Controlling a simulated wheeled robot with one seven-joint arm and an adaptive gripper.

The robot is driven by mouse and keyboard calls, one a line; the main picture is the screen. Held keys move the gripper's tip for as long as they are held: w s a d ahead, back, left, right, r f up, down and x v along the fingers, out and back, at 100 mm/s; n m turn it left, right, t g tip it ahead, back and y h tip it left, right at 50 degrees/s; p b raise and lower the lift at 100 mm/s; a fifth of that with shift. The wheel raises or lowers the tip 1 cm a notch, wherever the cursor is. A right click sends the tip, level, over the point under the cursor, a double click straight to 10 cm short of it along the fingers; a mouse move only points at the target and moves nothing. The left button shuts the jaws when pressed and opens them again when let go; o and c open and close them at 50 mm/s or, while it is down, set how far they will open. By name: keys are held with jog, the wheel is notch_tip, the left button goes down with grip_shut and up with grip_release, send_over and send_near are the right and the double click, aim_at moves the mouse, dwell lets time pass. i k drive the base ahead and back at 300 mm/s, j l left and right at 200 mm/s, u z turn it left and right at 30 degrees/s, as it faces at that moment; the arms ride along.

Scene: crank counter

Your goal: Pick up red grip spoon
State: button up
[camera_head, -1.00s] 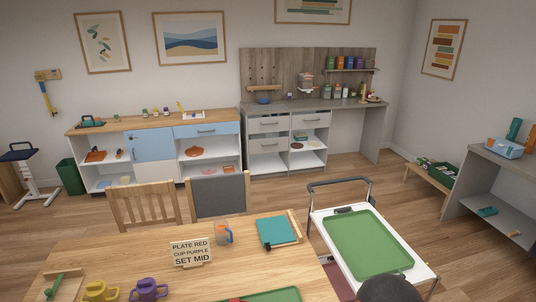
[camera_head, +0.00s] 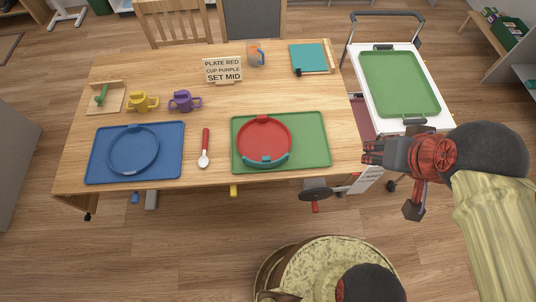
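The red grip spoon (camera_head: 205,147) lies on the wooden table between the blue tray and the green tray. Its red handle points away from me and its white bowl end points toward me. My gripper (camera_head: 371,152) is at the right, by the table's right edge and well to the right of the spoon. It is apart from the spoon. Its fingers are small and dark in this view, so I cannot tell whether they are open or shut.
A blue tray (camera_head: 96,171) holds a blue plate (camera_head: 134,171). A green tray (camera_head: 315,128) holds a red plate (camera_head: 265,140). Yellow (camera_head: 140,102) and purple (camera_head: 182,101) cups and a sign (camera_head: 223,70) stand farther back. A cart (camera_head: 353,66) with another green tray stands at the right.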

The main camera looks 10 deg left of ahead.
aim_at(203, 161)
jog(key=u, duration=1.6)
jog(key=i+j+z, duration=0.15)
jog(key=j+z, duration=0.15)
jog(key=j, duration=0.7)
jog(key=j+z, duration=0.3)
jog(key=j, duration=0.7)
